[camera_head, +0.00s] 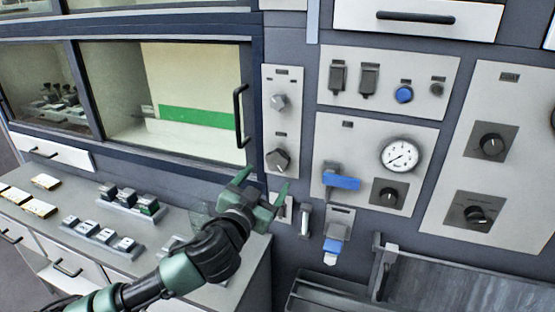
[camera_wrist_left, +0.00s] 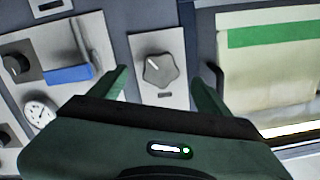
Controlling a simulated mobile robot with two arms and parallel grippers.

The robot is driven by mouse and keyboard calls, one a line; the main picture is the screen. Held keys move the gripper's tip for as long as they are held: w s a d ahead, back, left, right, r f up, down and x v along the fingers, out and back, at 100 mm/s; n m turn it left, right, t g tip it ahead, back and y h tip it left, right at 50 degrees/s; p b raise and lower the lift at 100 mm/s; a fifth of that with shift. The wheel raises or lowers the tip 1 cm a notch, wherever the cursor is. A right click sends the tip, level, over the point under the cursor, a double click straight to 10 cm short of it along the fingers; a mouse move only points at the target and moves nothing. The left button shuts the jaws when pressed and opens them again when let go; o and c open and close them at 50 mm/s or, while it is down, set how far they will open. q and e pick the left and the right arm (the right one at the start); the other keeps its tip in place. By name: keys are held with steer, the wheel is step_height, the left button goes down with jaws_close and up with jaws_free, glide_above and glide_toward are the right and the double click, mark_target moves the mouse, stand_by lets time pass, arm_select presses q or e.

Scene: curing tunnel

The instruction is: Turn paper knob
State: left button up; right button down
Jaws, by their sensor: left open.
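A narrow light panel beside the window holds two grey knobs, an upper one (camera_head: 278,102) and a lower one (camera_head: 278,160). Their labels are too small to read, so I cannot tell which is the paper knob. My left gripper (camera_head: 262,184) is open and empty, just below and in front of the lower knob. In the left wrist view, which looks upside down, the lower knob (camera_wrist_left: 158,72) appears between the spread fingers, with its pointer line visible. I see no clear contact with it. The upper knob is hidden there behind the gripper body. My right gripper is out of view.
To the right are a blue-handled lever (camera_head: 342,182), a pressure gauge (camera_head: 400,156), a black knob (camera_head: 388,193) and a blue latch (camera_head: 333,246). The sliding window has a black handle (camera_head: 239,116). A counter with several small blocks (camera_head: 118,240) lies lower left.

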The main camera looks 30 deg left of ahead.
mark_target(277, 160)
arm_select(q)
steer(key=w+p, duration=0.1)
steer(key=w, duration=0.1)
steer(key=w+a+r+p, duration=0.1)
steer(key=w, duration=0.2)
steer(key=w+p, duration=0.1)
steer(key=w, duration=0.1)
steer(key=shift+w+a+r, duration=0.25)
steer(key=shift+a+r, duration=0.05)
steer(key=shift+r, duration=0.1)
steer(key=shift+w+f, duration=0.1)
steer(key=shift+w, duration=0.3)
steer(key=c, duration=1.4)
steer(key=shift+m, duration=0.4)
